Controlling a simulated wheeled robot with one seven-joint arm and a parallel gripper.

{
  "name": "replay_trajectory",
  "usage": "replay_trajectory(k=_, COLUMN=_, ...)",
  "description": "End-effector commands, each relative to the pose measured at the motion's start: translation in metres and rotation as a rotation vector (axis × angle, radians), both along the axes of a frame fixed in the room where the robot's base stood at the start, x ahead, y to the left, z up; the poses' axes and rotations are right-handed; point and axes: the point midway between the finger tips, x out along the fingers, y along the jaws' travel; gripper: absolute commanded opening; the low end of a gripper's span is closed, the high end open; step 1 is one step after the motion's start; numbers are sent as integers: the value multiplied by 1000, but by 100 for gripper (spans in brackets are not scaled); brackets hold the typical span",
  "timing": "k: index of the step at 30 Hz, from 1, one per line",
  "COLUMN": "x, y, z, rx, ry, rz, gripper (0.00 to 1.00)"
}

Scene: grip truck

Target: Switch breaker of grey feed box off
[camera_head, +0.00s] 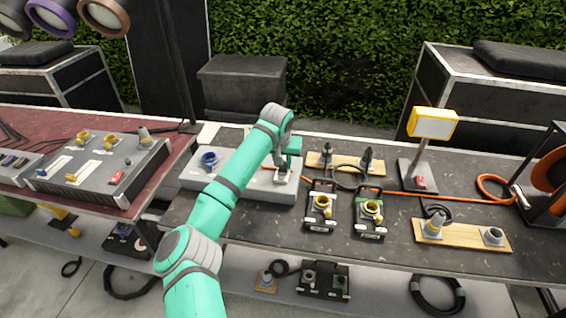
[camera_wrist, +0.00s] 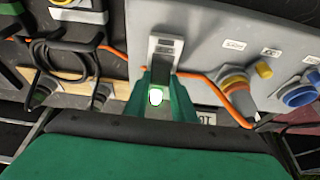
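The grey feed box (camera_head: 253,189) lies on the black table, partly behind my arm. In the wrist view its pale grey panel (camera_wrist: 217,24) carries a breaker (camera_wrist: 165,45) with a dark lever. My gripper (camera_wrist: 160,78) is over the panel at the breaker, with its green fingertips apart and pointing at the lever's lower end. I cannot tell whether a finger touches the lever. A bright white-green light (camera_wrist: 156,97) shows between the fingers. In the head view my gripper (camera_head: 283,178) is at the box's right part.
An orange cable (camera_wrist: 222,98) crosses close to the fingers. Yellow (camera_wrist: 236,85) and blue (camera_wrist: 298,96) sockets sit on the box. Two black boxes (camera_head: 320,205) (camera_head: 369,211) stand to its right. Another grey box (camera_head: 90,180) is on the left table.

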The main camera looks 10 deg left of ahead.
Motion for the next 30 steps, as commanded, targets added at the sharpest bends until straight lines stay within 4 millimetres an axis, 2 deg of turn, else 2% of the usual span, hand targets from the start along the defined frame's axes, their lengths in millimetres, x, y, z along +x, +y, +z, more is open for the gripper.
replay_trajectory(k=14, x=-3, y=0, z=-1, rx=-3, ry=-47, rz=0, gripper=1)
replay_trajectory(k=30, x=-19, y=0, z=-3, rx=-5, ry=-330, rz=4, gripper=1)
